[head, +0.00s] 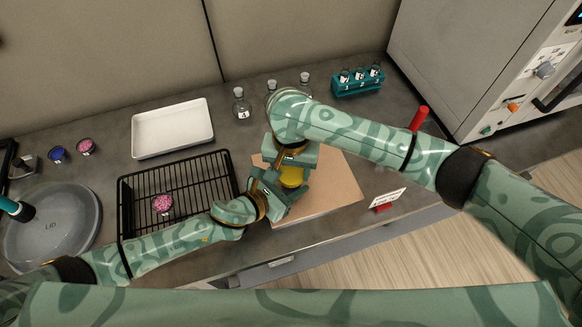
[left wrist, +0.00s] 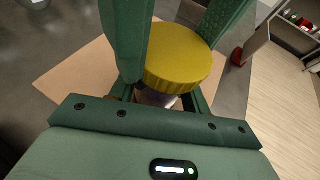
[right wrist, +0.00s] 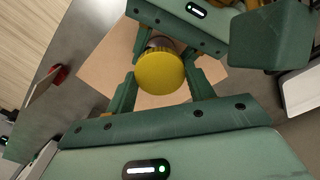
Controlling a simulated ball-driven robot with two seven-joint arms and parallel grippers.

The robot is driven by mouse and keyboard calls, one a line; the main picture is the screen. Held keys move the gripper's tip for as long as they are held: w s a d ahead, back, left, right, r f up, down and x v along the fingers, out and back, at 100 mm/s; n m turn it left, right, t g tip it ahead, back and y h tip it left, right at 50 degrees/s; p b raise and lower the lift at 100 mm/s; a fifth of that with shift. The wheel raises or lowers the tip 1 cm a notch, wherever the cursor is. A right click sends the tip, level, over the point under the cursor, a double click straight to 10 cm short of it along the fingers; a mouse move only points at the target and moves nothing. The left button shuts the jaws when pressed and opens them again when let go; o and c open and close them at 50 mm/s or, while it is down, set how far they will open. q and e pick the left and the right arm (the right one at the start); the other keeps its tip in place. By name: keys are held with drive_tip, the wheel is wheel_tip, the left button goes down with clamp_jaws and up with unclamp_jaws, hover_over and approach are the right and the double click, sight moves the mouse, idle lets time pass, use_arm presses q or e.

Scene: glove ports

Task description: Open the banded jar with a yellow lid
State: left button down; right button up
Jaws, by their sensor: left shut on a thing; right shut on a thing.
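The yellow lid (head: 291,177) shows between my two grippers over a tan board (head: 338,190). In the left wrist view the lid (left wrist: 178,57) sits at the top of the jar (left wrist: 156,98), of which only a pale bit shows; its bands are hidden. My left gripper (left wrist: 160,100) is shut on the jar's body below the lid. My right gripper (head: 290,165) comes from above and is shut on the lid; its fingers flank the lid (right wrist: 160,73) in the right wrist view. I cannot tell whether the lid is loose.
A black wire rack (head: 200,165) with a pink-topped jar (head: 162,204) is at left. A white tray (head: 172,128), flasks (head: 241,104) and a teal vial rack (head: 358,82) stand behind. A red-handled thing (head: 419,118) and a small sign (head: 388,199) are at right.

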drive_tip(key=o, duration=1.1)
drive_tip(key=shift+c, duration=0.2)
drive_tip(key=shift+r, duration=0.1)
wheel_tip(320, 180, up, 4)
drive_tip(key=shift+r, duration=0.2)
drive_tip(key=shift+c, duration=0.4)
wheel_tip(320, 180, up, 3)
drive_tip(key=m, duration=0.3)
wheel_tip(320, 180, down, 8)
drive_tip(key=shift+r, duration=0.2)
drive_tip(key=c, duration=1)
drive_tip(key=n, duration=0.3)
drive_tip(key=o, duration=1.1)
